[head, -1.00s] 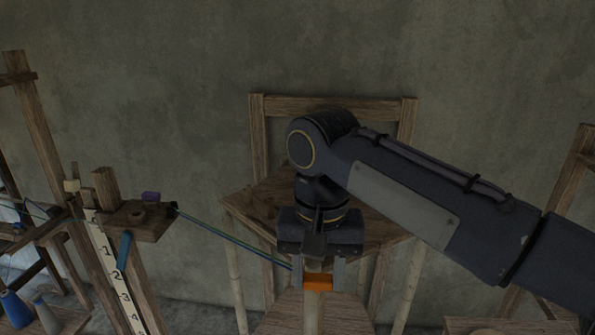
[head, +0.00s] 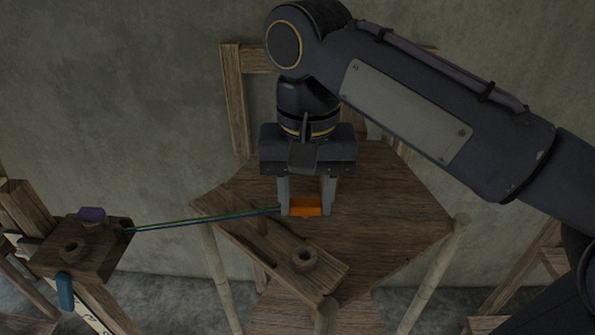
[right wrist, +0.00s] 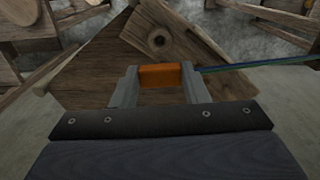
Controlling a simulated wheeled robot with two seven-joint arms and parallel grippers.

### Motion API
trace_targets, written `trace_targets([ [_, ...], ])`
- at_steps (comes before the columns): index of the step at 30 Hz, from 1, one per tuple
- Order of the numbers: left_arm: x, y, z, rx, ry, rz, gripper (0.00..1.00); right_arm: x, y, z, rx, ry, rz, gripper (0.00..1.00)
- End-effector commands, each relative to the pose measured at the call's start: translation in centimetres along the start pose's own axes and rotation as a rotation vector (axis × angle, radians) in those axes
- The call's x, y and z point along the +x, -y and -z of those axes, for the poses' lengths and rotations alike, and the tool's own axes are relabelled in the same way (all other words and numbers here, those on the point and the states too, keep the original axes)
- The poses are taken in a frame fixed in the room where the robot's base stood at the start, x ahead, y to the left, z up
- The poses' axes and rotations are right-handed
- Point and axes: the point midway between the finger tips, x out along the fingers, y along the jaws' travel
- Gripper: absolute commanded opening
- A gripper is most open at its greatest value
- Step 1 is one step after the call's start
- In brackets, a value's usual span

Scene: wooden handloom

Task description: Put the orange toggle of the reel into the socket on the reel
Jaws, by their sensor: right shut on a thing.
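My right gripper (head: 305,208) is shut on the orange toggle (head: 306,206), which sits between its two fingertips. The toggle also shows in the right wrist view (right wrist: 160,76). A blue-green cord runs left from the toggle to a wooden block. The reel (head: 380,190) is a wooden table-like frame with light round posts. A plank on it carries a round socket (head: 305,259) with a dark hole, below and apart from the toggle in the head view. The socket also shows in the right wrist view (right wrist: 158,40), beyond the toggle. My left gripper is not in view.
The wooden block (head: 80,250) at the left carries a purple piece (head: 91,215), a round ring and a blue peg. A short upright peg (head: 260,215) stands on the plank left of the toggle. A wooden frame rises behind the reel.

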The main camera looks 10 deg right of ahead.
Motion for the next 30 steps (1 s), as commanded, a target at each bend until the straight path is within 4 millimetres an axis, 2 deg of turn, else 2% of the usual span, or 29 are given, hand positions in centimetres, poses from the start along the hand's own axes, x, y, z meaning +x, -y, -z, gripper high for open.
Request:
trace_targets([
  [10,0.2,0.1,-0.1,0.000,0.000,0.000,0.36,2.1,0.0,-0.1,0.000,0.001,-0.001,0.20],
  [16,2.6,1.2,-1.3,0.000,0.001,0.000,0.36,4.7,0.0,0.0,-0.001,-0.001,0.000,0.20],
  [21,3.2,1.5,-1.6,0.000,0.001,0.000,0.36,6.0,0.0,0.0,0.000,0.001,-0.001,0.20],
  [30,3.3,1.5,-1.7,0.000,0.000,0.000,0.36,6.4,0.0,0.0,0.000,0.000,0.000,0.20],
])
